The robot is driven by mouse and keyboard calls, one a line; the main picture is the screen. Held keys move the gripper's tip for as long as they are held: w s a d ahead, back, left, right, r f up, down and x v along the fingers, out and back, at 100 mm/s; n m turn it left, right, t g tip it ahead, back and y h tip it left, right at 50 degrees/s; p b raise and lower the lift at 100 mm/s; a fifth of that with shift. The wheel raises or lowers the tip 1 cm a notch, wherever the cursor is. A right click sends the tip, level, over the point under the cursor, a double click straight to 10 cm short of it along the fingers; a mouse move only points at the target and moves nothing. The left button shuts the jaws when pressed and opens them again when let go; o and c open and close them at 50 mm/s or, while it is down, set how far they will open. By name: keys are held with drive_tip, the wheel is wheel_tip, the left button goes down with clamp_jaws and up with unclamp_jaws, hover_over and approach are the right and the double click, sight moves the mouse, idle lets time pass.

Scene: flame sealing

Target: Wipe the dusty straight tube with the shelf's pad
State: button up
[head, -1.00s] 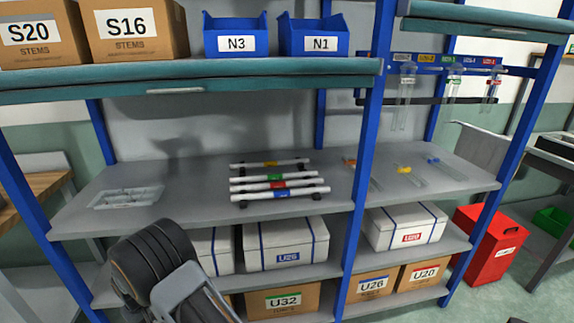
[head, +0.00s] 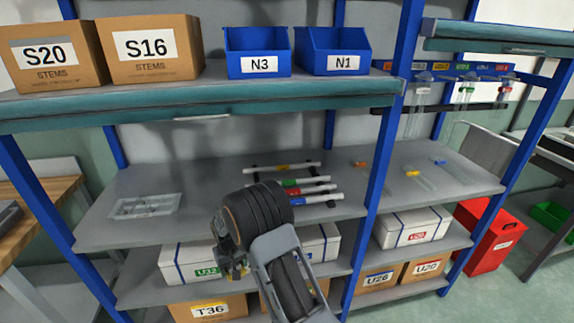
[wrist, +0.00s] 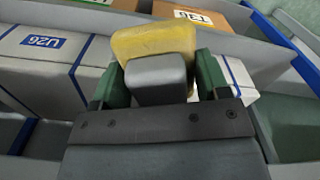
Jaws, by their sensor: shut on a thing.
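My gripper (head: 233,266) hangs in front of the middle shelf, low and left of the tubes. In the wrist view its green jaws (wrist: 160,82) are shut on the grey block of a yellow pad (wrist: 155,40). Several white straight tubes with coloured bands lie on a dark rack on the shelf; the yellow-banded one (head: 285,167) is at the back, and my arm partly hides the others. Clear tubes, with an orange-capped one (head: 361,163) and a yellow-capped one (head: 420,178), lie to the right. I cannot tell which tube is dusty.
A clear tray (head: 144,206) sits on the shelf's left. Blue posts (head: 384,130) and an upper shelf (head: 190,108) with boxes and blue bins frame the space. White boxes (head: 412,227) stand below. Clear tubes hang at the upper right. The shelf between tray and rack is mostly bare.

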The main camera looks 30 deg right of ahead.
drive_tip(key=s+d+r+m, duration=0.4)
drive_tip(key=d+r+m, duration=0.2)
drive_tip(key=d+r, duration=0.5)
drive_tip(key=s+d+r+m, duration=0.5)
drive_tip(key=d+r+m, duration=0.1)
drive_tip(key=d+r, duration=0.6)
drive_tip(key=shift+s+d+r, duration=0.15)
drive_tip(key=shift+d+r, duration=0.15)
drive_tip(key=shift+d, duration=0.5)
